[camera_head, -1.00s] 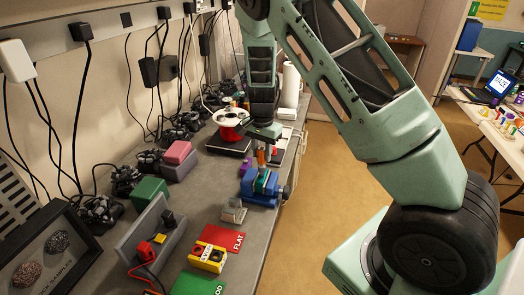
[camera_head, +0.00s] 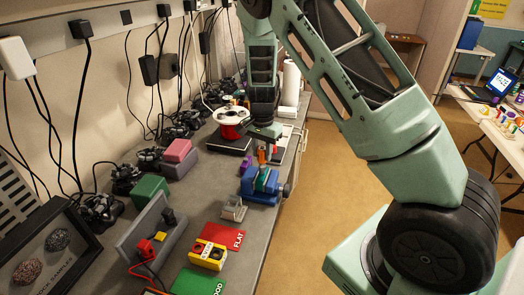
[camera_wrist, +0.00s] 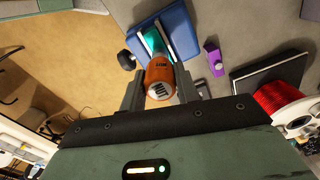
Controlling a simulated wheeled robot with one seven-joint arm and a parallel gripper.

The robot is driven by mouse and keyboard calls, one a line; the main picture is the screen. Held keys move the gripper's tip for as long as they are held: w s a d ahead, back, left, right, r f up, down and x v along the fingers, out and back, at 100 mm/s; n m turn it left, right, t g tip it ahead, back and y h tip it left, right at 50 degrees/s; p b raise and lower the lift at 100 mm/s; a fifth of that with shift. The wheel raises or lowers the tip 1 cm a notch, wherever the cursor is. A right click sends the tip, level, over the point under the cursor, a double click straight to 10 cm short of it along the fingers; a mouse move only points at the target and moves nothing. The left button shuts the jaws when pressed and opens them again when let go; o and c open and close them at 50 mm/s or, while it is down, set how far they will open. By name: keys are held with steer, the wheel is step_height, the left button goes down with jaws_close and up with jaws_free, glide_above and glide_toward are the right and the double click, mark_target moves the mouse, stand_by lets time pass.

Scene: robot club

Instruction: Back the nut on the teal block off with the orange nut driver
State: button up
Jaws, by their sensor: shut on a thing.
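The orange nut driver (camera_wrist: 160,72) is between my gripper's two fingers (camera_wrist: 160,88) in the wrist view, and the fingers are shut on it. Its far end points at the teal block (camera_wrist: 153,42), which sits in a blue vise (camera_wrist: 182,30). In the head view the driver (camera_head: 261,156) stands about upright above the teal block (camera_head: 263,177) and the vise (camera_head: 262,197), under my gripper (camera_head: 262,146). The nut is hidden behind the driver, so I cannot tell whether the driver is seated on it.
A purple piece (camera_head: 246,165) stands beside the vise on its far side. A red spool (camera_head: 231,128) is on a dark stand beyond. A grey block (camera_head: 233,208), a red FLAT mat (camera_head: 221,236) and a yellow block (camera_head: 208,254) lie nearer. The bench edge is close on the right.

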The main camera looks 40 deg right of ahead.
steer(key=shift+f, duration=0.5)
stand_by(1.6)
steer(key=o, duration=1)
steer(key=shift+c, duration=0.2)
steer(key=shift+c, duration=0.3)
